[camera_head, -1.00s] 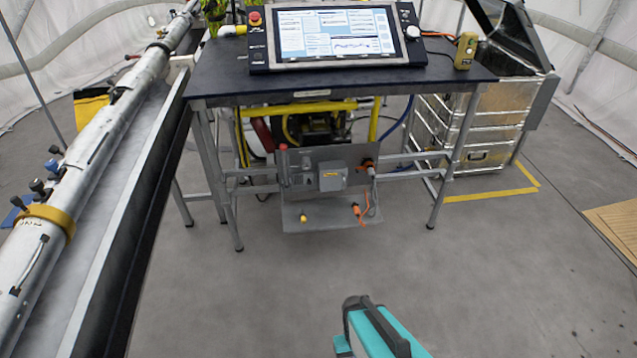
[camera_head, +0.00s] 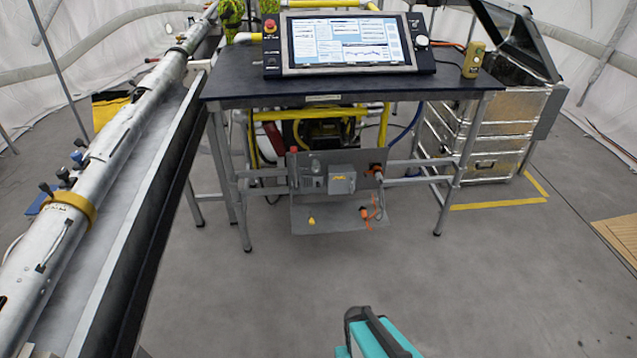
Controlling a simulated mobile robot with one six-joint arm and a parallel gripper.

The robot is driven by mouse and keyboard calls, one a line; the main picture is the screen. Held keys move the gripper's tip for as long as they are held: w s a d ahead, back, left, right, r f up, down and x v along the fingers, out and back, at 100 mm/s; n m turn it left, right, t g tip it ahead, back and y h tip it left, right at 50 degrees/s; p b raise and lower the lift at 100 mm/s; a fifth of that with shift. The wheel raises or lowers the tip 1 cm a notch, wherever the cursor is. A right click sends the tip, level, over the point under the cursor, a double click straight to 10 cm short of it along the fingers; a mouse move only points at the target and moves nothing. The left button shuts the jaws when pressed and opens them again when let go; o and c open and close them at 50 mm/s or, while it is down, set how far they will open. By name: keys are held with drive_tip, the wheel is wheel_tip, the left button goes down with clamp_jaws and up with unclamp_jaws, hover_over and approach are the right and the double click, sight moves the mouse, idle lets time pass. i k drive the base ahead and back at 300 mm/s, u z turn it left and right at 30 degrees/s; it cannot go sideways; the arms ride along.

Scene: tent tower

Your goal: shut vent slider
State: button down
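I cannot make out a vent slider for certain in the head camera view. A grey panel (camera_head: 308,212) hangs under the dark table, with a grey box (camera_head: 342,180), an orange connector (camera_head: 376,171) and a small yellow part (camera_head: 311,220) on it. My gripper (camera_head: 376,336) shows only in part at the bottom edge, teal with a black piece on top. It is over bare floor, well short of the panel and touching nothing that I can see. Its fingertips are not clearly shown.
The dark table (camera_head: 230,88) carries a screen console (camera_head: 347,42) and a yellow handheld device (camera_head: 473,60). A long metal tube (camera_head: 115,135) lies in a trough at left. Metal cases (camera_head: 492,160) stand at right behind yellow floor tape. The floor before the table is clear.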

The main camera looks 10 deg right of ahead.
sight(317, 182)
drive_tip(key=u, duration=0.1)
drive_tip(key=i, duration=0.95)
drive_tip(key=u, duration=4.95)
drive_tip(key=i, duration=0.15)
drive_tip(key=z, duration=3.35)
